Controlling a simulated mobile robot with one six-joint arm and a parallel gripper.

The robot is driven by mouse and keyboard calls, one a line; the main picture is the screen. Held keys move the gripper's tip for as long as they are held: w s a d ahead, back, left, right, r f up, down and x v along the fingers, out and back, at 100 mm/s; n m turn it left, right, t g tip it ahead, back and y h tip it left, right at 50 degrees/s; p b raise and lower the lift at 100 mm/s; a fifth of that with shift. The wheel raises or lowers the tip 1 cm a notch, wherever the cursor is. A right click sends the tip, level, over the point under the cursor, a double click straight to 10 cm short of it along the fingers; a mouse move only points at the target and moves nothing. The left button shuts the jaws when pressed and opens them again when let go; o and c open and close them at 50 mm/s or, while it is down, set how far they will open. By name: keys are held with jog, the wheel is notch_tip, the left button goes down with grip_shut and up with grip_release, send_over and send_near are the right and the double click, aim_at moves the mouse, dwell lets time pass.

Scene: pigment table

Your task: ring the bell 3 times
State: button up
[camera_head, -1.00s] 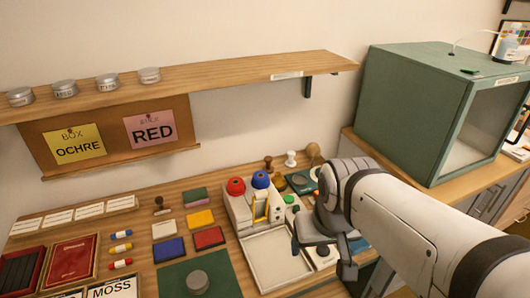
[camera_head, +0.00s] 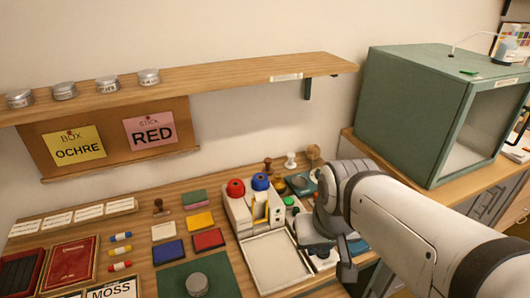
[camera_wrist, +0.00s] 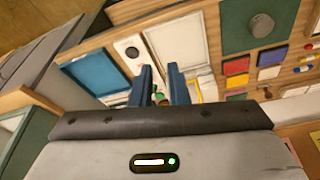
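I cannot pick out a bell for certain. A small white square piece with a round dark top stands beside my gripper in the head view (camera_head: 322,254); it also shows in the wrist view (camera_wrist: 131,48), left of the fingers. A brassy round piece (camera_head: 299,182) sits on a teal pad at the back; I cannot tell what it is. My gripper (camera_wrist: 160,72) hangs over the right part of the table, its two blue fingers apart with a narrow empty gap between them. In the head view my arm hides part of the table there.
A white tray (camera_head: 272,262) lies left of my arm, with a white holder (camera_head: 239,212) bearing red and blue round tops behind it. Several colour blocks and a green mat (camera_head: 172,279) lie farther left. A green cabinet (camera_head: 405,110) stands at the right.

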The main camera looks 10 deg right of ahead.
grip_shut()
dwell(0.8)
jog(key=shift+s, duration=0.1)
